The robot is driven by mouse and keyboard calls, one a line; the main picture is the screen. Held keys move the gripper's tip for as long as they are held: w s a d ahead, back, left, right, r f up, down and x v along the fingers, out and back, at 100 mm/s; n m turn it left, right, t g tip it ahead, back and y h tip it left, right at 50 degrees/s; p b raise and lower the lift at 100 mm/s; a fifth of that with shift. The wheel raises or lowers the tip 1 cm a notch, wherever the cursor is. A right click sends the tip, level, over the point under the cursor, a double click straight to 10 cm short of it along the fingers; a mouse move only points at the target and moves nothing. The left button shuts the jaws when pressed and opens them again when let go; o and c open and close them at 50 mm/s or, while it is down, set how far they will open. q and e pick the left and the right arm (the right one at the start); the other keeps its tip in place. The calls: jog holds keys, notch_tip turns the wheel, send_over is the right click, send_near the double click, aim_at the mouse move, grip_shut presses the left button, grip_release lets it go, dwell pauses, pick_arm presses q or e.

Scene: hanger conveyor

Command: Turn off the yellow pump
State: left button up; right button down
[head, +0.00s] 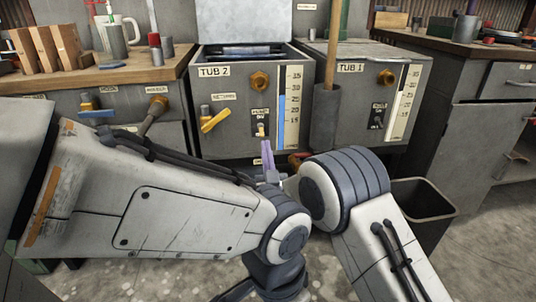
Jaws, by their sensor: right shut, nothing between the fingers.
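Below a small pump label on the front of the grey tub 2 (225,90) is a small yellow switch (261,130). Its up or down position is too small to tell. My right gripper (267,152), with purple fingers, is shut and empty. It appears just below the switch in the picture; I cannot tell whether it touches it. My left gripper is not in view; a large white arm of mine fills the lower left.
A dark tube with a wooden pole (325,115) stands between tub 2 and tub 1 (365,80). A dark bin (425,200) stands at the right.

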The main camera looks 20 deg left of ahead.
jog(key=shift+s+d+f, duration=0.2)
jog(key=shift+s+f, duration=0.25)
jog(key=shift+s+d+f, duration=0.2)
jog(key=shift+s+f, duration=0.2)
jog(key=shift+f, duration=0.05)
